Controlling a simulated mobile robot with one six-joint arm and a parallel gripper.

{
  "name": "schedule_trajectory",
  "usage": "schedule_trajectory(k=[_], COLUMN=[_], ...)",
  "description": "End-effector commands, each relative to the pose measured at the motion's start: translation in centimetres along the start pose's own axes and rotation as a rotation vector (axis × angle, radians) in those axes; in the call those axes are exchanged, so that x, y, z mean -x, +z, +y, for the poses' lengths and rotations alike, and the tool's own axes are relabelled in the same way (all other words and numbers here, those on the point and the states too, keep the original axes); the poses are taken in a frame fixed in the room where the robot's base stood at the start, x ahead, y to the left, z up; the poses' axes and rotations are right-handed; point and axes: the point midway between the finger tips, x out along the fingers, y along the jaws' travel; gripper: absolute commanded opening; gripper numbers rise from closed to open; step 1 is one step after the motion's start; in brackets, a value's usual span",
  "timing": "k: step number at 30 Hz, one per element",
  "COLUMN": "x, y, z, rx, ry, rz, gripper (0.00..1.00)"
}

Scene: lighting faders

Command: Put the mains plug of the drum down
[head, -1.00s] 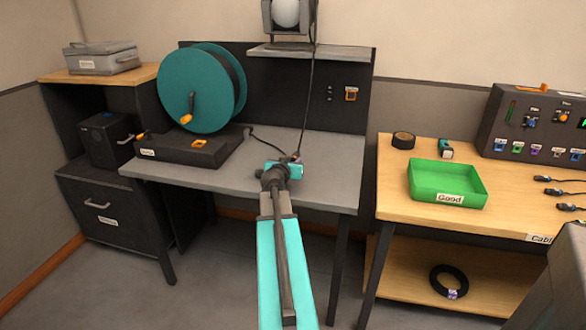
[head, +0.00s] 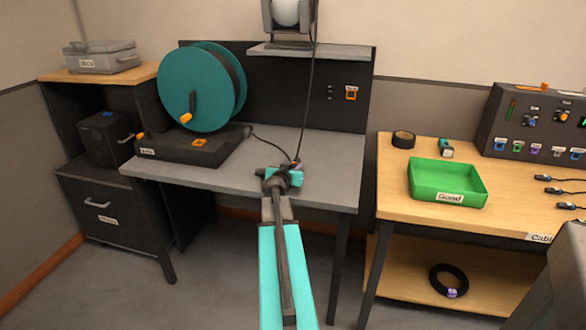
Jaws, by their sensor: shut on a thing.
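The teal cable drum (head: 195,88) stands on its dark base (head: 190,146) on the grey bench. A black cable (head: 268,142) runs from the base to the right, toward my gripper (head: 290,170). My gripper is low at the grey bench's front edge, shut on the drum's mains plug. The plug is small and dark and mostly hidden by the jaws. Whether it touches the bench top cannot be told. A second black cable (head: 308,95) hangs from the lamp at the top down to near my gripper.
The grey bench top (head: 330,160) is clear right of my gripper. A shelf (head: 310,51) and a panel with an orange-framed socket (head: 351,93) stand behind. On the right, a wooden table holds a green tray (head: 440,202), a tape roll (head: 403,140) and a fader console (head: 540,125).

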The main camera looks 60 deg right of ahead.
Motion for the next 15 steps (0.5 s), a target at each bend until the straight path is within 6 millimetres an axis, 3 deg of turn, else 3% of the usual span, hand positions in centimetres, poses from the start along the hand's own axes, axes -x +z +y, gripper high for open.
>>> schedule_trajectory(k=[13,14,15], x=[-0.09,-0.06,-0.05], y=[0.30,0.21,0.20], z=[-0.01,-0.01,-0.01], rx=[-0.001,-0.001,-0.001], ry=[0.000,0.000,0.000], rz=[0.000,0.000,0.000], gripper=[0.01,0.33,0.39])
